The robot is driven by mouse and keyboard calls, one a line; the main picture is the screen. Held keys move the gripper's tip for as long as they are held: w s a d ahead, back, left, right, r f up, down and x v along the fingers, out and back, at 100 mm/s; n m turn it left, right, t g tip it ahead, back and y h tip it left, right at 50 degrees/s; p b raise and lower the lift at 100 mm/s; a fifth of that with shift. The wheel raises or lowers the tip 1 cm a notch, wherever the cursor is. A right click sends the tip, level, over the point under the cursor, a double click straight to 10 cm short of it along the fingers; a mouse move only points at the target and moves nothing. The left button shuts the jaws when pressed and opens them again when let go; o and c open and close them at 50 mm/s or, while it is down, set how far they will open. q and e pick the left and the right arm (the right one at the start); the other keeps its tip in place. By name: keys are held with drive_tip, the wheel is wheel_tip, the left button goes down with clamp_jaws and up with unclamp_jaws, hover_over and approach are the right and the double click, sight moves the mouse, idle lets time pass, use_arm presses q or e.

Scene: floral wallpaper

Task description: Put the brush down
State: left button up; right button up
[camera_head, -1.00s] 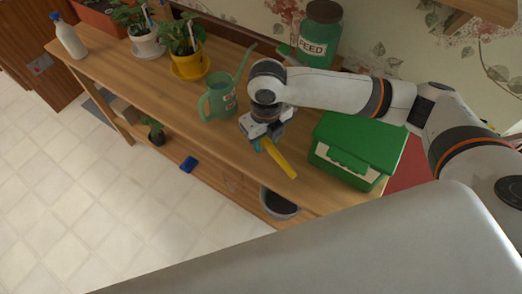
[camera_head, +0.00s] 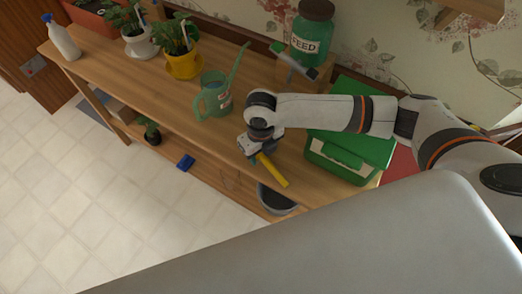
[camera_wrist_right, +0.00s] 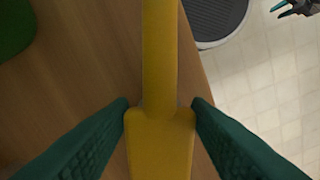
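The yellow brush (camera_head: 273,171) is in my right gripper (camera_head: 257,158), over the front part of the wooden bench. In the right wrist view the brush's yellow body (camera_wrist_right: 160,145) lies between the two green fingers (camera_wrist_right: 160,105), which meet its edges at the wide shoulder. I cannot tell whether the brush touches the bench top. Its bristles are not clear. My left gripper (camera_wrist_right: 296,7) shows only partly, at the top right corner of the right wrist view, over the floor.
Bare bench lies left of the can.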

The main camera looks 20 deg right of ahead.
sight(261, 154)
drive_tip(key=shift+o, duration=1.4)
drive_tip(key=shift+r, duration=0.15)
wheel_tip(261, 154, up, 12)
drive_tip(key=b, duration=0.1)
drive_tip(key=shift+b, duration=0.4)
